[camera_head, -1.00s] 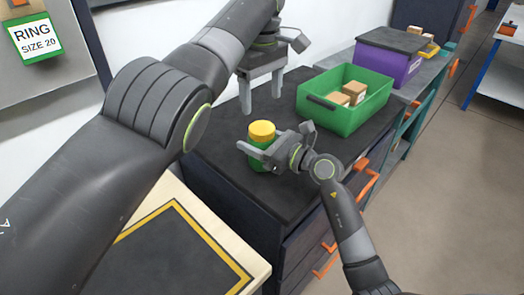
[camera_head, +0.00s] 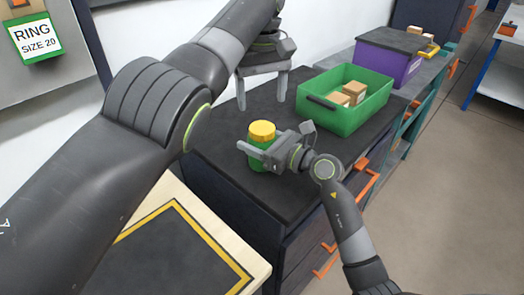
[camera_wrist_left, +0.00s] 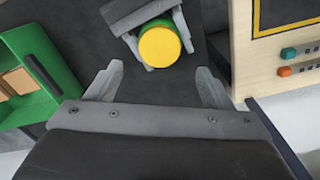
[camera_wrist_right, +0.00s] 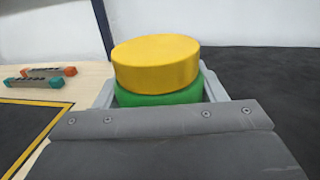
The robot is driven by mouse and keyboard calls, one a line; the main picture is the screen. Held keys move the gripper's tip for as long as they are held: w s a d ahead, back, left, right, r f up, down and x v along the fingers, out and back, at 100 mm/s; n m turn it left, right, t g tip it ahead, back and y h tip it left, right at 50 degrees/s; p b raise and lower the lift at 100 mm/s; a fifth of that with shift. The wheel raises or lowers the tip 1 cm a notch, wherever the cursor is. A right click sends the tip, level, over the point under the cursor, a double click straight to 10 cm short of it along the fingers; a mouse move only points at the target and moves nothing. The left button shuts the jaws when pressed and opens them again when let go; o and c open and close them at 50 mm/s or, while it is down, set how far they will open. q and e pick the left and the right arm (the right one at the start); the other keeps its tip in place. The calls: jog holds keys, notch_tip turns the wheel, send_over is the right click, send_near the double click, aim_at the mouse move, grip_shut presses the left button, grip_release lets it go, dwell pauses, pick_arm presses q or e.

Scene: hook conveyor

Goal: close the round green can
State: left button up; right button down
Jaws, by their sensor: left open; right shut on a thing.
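The round green can (camera_head: 256,162) stands upright on the dark cabinet top, with a yellow lid (camera_head: 262,130) on it. I cannot tell how tightly the lid sits. The right wrist view shows the lid (camera_wrist_right: 156,64) above a band of the green can (camera_wrist_right: 160,97). My right gripper (camera_head: 257,149) is shut around the can's body below the lid. My left gripper (camera_head: 261,104) is open and empty, pointing down behind the can and apart from it. In the left wrist view the lid (camera_wrist_left: 160,47) lies beyond the left fingertips.
A green bin (camera_head: 350,115) with small boxes stands to the right on the cabinet (camera_head: 225,150). A purple bin (camera_head: 388,62) is farther back. A wooden-edged table (camera_head: 150,260) with a dark, yellow-bordered mat is at the front left. Orange handles stick out from the cabinet front.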

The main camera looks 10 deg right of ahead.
aim_at(262, 127)
pick_arm(q)
jog(key=shift+f, duration=4)
jog(key=c, duration=1)
jog(key=shift+m, duration=1.6)
jog(key=o, duration=1.1)
